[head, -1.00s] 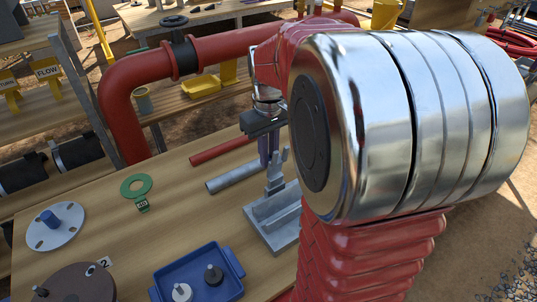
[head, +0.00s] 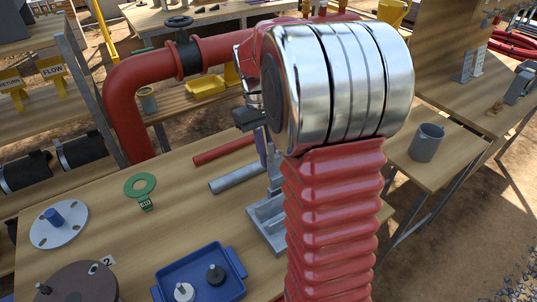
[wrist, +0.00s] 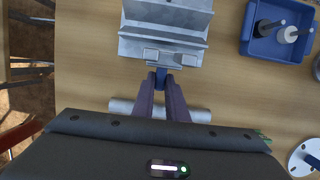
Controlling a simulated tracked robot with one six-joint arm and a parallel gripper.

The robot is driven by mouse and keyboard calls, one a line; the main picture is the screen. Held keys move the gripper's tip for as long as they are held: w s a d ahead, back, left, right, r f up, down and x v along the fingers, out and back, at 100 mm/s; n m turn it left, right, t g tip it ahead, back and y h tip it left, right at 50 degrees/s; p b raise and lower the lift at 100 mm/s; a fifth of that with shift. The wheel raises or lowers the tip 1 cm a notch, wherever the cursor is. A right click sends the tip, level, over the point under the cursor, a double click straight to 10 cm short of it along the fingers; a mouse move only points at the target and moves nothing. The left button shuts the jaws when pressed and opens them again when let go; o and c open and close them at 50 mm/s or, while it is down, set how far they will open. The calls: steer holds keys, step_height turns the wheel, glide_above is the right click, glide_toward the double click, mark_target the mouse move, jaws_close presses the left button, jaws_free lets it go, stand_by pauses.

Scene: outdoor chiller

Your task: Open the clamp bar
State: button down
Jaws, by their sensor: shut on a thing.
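The grey metal clamp fixture (head: 262,222) stands on the wooden bench, partly hidden by my arm. Its clamp bar (head: 273,172) appears raised above the base in the head view. In the wrist view the fixture (wrist: 165,18) is at the top, with a small blue piece (wrist: 160,74) at its near edge. My gripper (wrist: 161,84) has its two purple fingers closed together on this blue piece, which looks like the end of the clamp bar. In the head view my gripper (head: 263,150) is partly hidden behind my arm.
A grey pipe (head: 235,178) and a red pipe (head: 223,151) lie beside the fixture. A blue tray (head: 238,290) with pegs is in front. A green ring (head: 139,185) and a flanged disc (head: 42,237) lie left. A large red pipe (head: 125,110) rises behind.

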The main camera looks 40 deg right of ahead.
steer(key=c, duration=1.8)
jaws_free()
steer(key=shift+o, duration=0.2)
steer(key=v, duration=1.3)
steer(key=shift+r, duration=0.35)
